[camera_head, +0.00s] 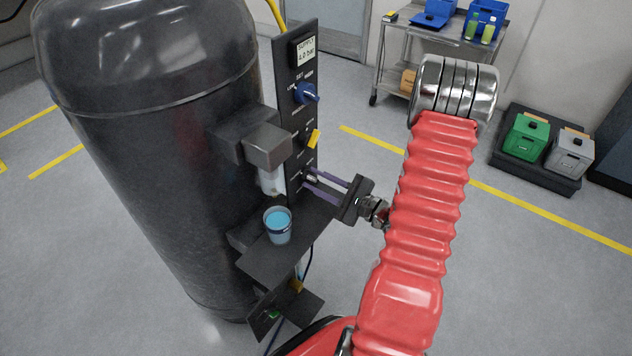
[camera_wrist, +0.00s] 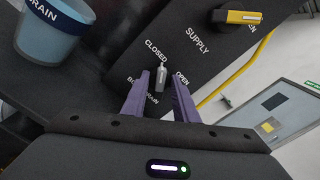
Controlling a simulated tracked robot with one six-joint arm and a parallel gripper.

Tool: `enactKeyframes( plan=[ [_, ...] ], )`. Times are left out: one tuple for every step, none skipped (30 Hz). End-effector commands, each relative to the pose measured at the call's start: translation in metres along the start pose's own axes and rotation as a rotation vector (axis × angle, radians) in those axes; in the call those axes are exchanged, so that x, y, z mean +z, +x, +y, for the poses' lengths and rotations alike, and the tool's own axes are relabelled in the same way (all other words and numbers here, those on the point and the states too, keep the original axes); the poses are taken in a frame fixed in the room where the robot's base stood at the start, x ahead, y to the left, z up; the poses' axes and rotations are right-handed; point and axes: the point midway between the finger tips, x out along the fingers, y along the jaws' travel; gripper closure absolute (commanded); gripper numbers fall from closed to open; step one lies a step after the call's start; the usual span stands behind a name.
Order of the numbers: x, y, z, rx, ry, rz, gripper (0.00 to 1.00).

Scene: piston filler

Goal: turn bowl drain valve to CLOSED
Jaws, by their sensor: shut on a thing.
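The bowl drain valve is a small grey lever (camera_wrist: 161,78) on the dark panel, between the CLOSED and OPEN labels. Its pale tip points up in the wrist view, close to the end of the word CLOSED. My gripper (camera_wrist: 161,84) has its two purple fingers on either side of the lever, shut on it. In the head view my gripper (camera_head: 312,183) reaches the panel from the right, at the lowest control. The lever is mostly hidden between the fingers there.
A cup of blue liquid (camera_head: 278,225) stands on a shelf below the filter; it also shows, marked DRAIN, in the wrist view (camera_wrist: 48,38). Above the valve are a yellow supply lever (camera_head: 313,139) and a blue knob (camera_head: 305,94). A large black tank (camera_head: 150,150) stands left.

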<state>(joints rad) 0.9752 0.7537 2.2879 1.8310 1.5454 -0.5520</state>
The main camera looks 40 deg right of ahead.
Motion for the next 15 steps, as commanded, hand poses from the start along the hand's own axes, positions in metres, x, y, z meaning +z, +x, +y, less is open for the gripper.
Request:
enactKeyframes(
  plan=[
    [0.0002,-0.0007,0.0017,0.002,-0.026,0.0,0.96],
    [0.0002,-0.0007,0.0018,0.002,-0.042,0.0,0.96],
    [0.0002,-0.0007,0.002,0.002,-0.063,0.0,0.96],
    [0.0003,-0.0007,0.0021,0.002,-0.076,0.0,0.96],
    [0.0003,-0.0007,0.0022,0.002,-0.09,0.0,0.96],
    [0.0003,-0.0006,0.0023,0.003,-0.103,0.0,0.96],
    [0.0004,-0.0006,0.0024,0.003,-0.113,-0.001,0.96],
    [0.0004,-0.0006,0.0025,0.003,-0.121,-0.001,0.96],
    [0.0004,-0.0006,0.0027,0.003,-0.13,-0.001,0.96],
    [0.0004,-0.0006,0.0028,0.003,-0.135,-0.001,0.96],
    [0.0005,-0.0006,0.0029,0.004,-0.14,-0.001,0.96],
    [0.0005,-0.0006,0.003,0.004,-0.145,-0.001,0.96],
    [0.0005,-0.0006,0.0031,0.004,-0.147,-0.001,0.96],
    [0.0005,-0.0005,0.0032,0.004,-0.149,-0.001,0.96],
    [0.0006,-0.0005,0.0033,0.004,-0.15,-0.001,0.96]
  ],
)
